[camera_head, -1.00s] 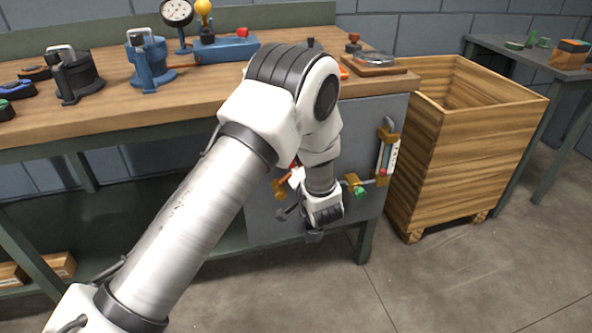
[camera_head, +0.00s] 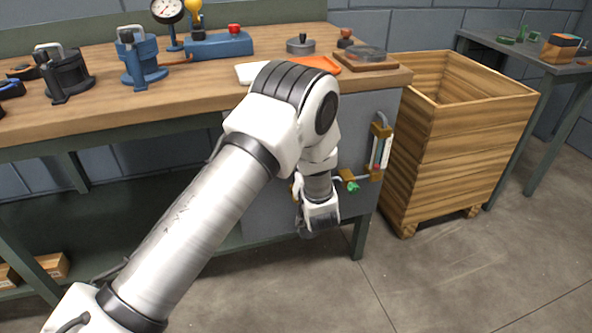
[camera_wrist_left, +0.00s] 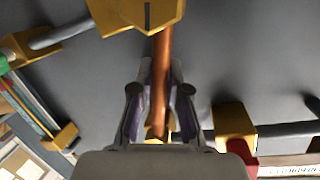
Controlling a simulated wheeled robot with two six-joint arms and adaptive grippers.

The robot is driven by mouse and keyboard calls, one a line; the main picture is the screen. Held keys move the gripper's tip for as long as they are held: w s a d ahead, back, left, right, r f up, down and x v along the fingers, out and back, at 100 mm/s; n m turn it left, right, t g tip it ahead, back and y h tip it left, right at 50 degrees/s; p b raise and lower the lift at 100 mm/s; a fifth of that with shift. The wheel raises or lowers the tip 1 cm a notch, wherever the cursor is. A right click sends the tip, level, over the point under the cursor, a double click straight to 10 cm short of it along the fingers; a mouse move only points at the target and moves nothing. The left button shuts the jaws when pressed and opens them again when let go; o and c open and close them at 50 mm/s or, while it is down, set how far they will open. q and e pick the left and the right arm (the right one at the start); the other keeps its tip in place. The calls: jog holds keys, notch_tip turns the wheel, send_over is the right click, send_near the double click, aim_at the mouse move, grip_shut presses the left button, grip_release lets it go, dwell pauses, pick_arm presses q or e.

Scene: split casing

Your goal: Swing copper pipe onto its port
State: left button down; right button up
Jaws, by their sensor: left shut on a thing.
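The copper pipe (camera_wrist_left: 162,75) runs from a brass fitting (camera_wrist_left: 138,13) at the top of the left wrist view down between my gripper's fingers. My left gripper (camera_wrist_left: 160,118) is shut on the pipe's lower part, with a finger on each side. A brass port block (camera_wrist_left: 233,122) with a red part (camera_wrist_left: 243,150) sits to the right of the fingers, apart from them. Some brass shows behind the pipe's lower end; whether they touch cannot be told. In the head view my left gripper (camera_head: 308,230) is low in front of the grey panel (camera_head: 362,125), and hides the pipe.
Another brass block with a green cap (camera_head: 353,187) and a gauge tube (camera_head: 381,152) are on the panel, right of my arm. The workbench (camera_head: 110,105) above carries several devices. A wooden crate (camera_head: 455,155) stands at the right. The floor in front is clear.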

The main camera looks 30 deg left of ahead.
pick_arm(q)
jog(key=shift+w+d+f+n+t+b, duration=0.2)
jog(key=shift+w+d+n+t, duration=0.25)
jog(key=shift+n, duration=0.35)
jog(key=shift+w+d+f+n+t+b, duration=0.15)
jog(key=shift+w+d+n+t, duration=0.1)
jog(key=shift+w+d+n, duration=0.45)
jog(key=shift+a+r, duration=0.15)
jog(key=shift+a, duration=0.05)
jog(key=c, duration=1.4)
grip_release()
jog(key=v, duration=1.2)
jog(key=shift+r, duration=0.15)
jog(key=shift+a, duration=0.1)
